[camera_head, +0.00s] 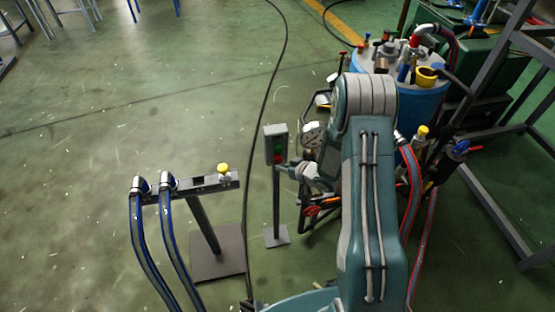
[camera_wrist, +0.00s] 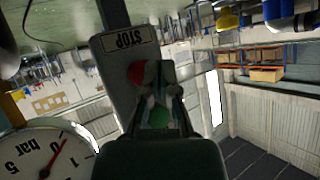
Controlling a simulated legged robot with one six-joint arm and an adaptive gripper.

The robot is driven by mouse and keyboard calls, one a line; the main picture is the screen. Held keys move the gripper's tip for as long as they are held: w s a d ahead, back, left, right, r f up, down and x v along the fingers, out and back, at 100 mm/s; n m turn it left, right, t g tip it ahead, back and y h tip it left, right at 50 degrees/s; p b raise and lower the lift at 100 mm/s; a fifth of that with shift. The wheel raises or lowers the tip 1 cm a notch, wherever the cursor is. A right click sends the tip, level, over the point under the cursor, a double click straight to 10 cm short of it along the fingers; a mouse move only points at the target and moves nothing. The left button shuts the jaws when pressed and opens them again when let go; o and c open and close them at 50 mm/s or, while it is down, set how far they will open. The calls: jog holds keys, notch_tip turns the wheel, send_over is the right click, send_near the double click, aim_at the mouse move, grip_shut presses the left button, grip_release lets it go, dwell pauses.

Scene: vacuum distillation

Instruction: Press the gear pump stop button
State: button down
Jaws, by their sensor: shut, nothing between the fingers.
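The grey pump control box (camera_head: 276,136) stands on a thin post left of my arm in the head view. In the wrist view the box (camera_wrist: 113,75) appears upside down, with a STOP label (camera_wrist: 124,39) near its post. Beside the label is the red stop button (camera_wrist: 136,71), partly covered by a fingertip. A green button (camera_wrist: 160,119) shows between my fingers. My gripper (camera_wrist: 158,73) is shut and empty, its tips in front of the box, close to the red button. Whether they touch it I cannot tell. In the head view my gripper (camera_head: 287,169) is beside the box's lower part.
A pressure gauge (camera_wrist: 45,155) is close at the wrist view's lower left; it also shows right of the box (camera_head: 313,134). A blue drum (camera_head: 425,105) with fittings stands behind my arm. A hose stand (camera_head: 213,182) is at left. Open floor lies beyond it.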

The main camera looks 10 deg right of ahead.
jog(key=shift+w, duration=0.1)
jog(key=shift+w+r, duration=0.1)
jog(key=shift+w, duration=0.45)
dwell(0.7)
jog(key=shift+s, duration=0.7)
jog(key=s, duration=0.6)
jog(key=shift+r, duration=0.1)
dwell(0.8)
